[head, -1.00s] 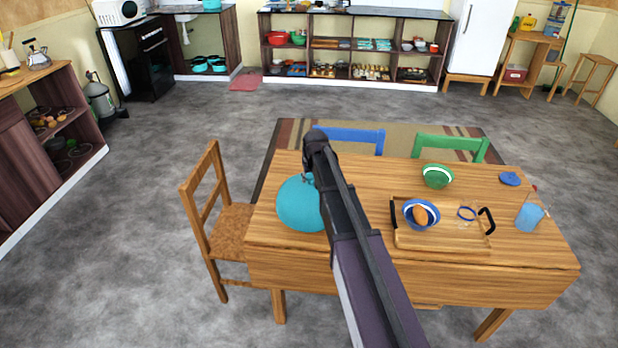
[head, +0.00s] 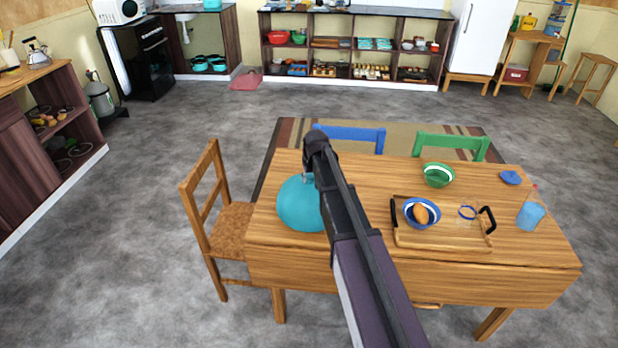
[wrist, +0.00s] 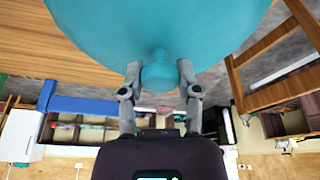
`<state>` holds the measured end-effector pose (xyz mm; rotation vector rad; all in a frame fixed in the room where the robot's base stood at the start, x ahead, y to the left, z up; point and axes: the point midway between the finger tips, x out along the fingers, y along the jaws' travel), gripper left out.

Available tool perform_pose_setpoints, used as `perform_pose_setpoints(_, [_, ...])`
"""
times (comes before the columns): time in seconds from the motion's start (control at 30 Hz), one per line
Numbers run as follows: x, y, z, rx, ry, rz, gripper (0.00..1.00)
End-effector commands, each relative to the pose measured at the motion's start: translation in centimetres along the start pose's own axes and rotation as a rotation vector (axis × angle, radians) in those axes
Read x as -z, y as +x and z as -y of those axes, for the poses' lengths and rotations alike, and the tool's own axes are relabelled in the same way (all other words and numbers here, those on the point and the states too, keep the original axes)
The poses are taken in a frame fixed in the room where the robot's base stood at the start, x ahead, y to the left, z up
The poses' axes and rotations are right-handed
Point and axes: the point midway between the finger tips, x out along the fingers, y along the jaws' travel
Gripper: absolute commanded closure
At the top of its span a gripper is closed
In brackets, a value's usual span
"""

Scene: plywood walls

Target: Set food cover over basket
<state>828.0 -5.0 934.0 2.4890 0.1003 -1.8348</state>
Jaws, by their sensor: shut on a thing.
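The food cover is a teal dome (head: 297,205) at the left end of the wooden table, partly behind my arm. In the wrist view the teal cover (wrist: 215,25) fills the top, with its round knob between my fingers. My gripper (wrist: 159,78) is shut on that knob. In the head view my gripper (head: 307,178) is at the top of the dome, mostly hidden by my arm. No basket shows in either view. Whether one is under the cover, and whether the rim touches the table, I cannot tell.
A tray (head: 440,245) with black handles bears a blue bowl (head: 410,222) holding a brown item. A green bowl (head: 438,176), a blue lid-like thing (head: 511,178) and a blue bottle (head: 530,214) stand on the right. A wooden chair (head: 215,215) is at the left.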

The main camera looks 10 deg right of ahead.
Motion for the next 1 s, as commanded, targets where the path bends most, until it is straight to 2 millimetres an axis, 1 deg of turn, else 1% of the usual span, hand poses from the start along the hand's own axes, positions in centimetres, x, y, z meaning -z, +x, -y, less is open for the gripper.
perform_pose_setpoints(0.27, [-0.1, 0.2, 0.0, 0.000, 0.000, 0.000, 1.00])
perform_pose_setpoints(1.0, [-0.6, 2.0, -0.1, 0.000, 0.001, 0.000, 1.00])
